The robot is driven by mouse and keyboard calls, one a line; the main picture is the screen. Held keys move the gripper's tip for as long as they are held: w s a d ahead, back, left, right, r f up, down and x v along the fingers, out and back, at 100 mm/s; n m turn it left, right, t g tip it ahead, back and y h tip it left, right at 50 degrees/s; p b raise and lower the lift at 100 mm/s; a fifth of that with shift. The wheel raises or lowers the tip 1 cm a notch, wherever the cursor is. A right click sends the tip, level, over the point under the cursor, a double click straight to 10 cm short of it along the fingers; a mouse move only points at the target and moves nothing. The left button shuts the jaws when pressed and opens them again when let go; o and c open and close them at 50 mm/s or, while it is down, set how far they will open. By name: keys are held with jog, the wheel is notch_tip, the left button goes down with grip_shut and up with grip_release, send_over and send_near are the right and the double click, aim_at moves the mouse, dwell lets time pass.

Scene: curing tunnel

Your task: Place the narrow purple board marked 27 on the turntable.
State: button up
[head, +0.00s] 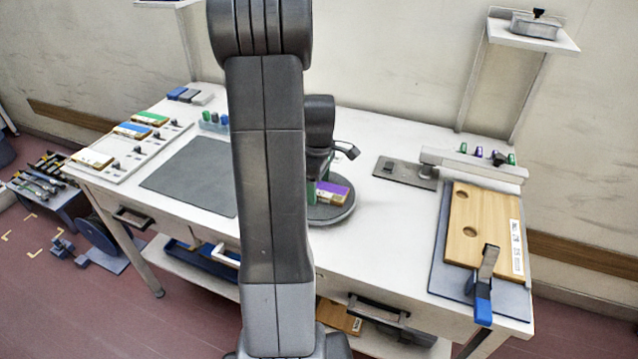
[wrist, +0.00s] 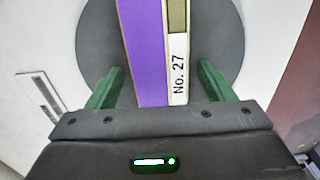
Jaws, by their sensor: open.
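The narrow purple board (wrist: 142,60) has a white label strip reading "No. 27". It lies on the round dark grey turntable (wrist: 97,45), which spreads past the board on both sides in the wrist view. In the head view the purple board (head: 333,190) shows on the turntable (head: 335,214), partly hidden behind my arm. My gripper (wrist: 160,84) is open, with one green finger on each side of the board. Visible gaps separate both fingers from the board's sides. The board's near end is hidden by the gripper body.
A rack with white, blue and green boards (head: 131,130) and a grey mat (head: 190,177) are at the left. A wooden board with a blue-handled clamp (head: 483,300) lies at the right. White tabletop is clear around the turntable.

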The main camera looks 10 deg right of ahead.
aim_at(319, 188)
jog(key=shift+r, duration=0.15)
notch_tip(319, 188, up, 12)
dwell(0.4)
